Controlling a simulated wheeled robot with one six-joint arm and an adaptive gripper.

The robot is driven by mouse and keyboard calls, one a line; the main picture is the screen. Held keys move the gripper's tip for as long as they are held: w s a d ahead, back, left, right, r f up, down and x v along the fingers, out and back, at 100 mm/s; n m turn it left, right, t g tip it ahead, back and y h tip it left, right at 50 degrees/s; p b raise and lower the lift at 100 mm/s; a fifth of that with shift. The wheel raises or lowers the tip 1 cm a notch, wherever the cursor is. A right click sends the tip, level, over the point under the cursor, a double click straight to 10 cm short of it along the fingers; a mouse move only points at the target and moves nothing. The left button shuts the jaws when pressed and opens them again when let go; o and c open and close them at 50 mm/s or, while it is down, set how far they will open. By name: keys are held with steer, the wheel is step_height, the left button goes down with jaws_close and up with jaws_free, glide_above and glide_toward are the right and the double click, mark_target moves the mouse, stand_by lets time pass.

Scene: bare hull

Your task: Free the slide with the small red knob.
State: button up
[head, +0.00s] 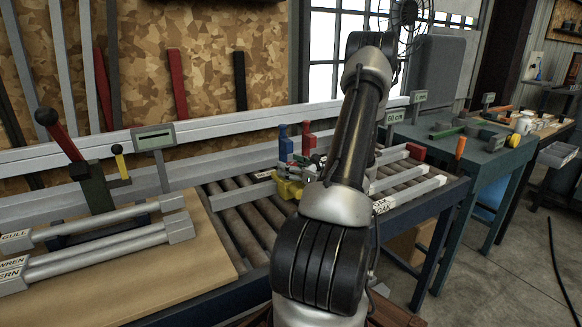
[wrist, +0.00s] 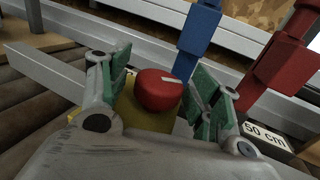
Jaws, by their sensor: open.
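The small red knob (wrist: 158,90), round with a pale mark on top, sits on a yellow slide block (wrist: 146,119) in the wrist view. My gripper (wrist: 158,76) is open, with one green-padded finger on each side of the knob. A gap shows at the left; the right finger is close to the knob, and I cannot tell whether it touches. In the head view the yellow slide (head: 288,189) shows left of my gripper (head: 307,170), on a grey rail over the rollers. My arm hides the knob there.
A blue upright (wrist: 199,38) and a red upright (wrist: 276,68) stand just behind the slide. A "50 cm" label (wrist: 265,134) is at the right. In the head view, grey bars (head: 110,245) lie on a wooden board, and levers (head: 62,137) stand at the left.

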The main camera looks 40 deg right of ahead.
steer(key=c, duration=1)
steer(key=shift+c, duration=0.2)
steer(key=shift+n+y, duration=0.3)
steer(key=shift+y, duration=0.2)
steer(key=n+g+y, duration=0.1)
steer(key=n+y, duration=0.1)
steer(key=y, duration=0.1)
steer(key=n+g+y, duration=0.2)
steer(key=n+y, duration=0.1)
steer(key=y, duration=0.1)
steer(key=n+g+y, duration=0.6)
steer(key=g, duration=0.1)
steer(key=shift+y, duration=0.3)
steer(key=shift+n+g, duration=0.3)
steer(key=o, duration=1)
steer(key=shift+o, duration=0.2)
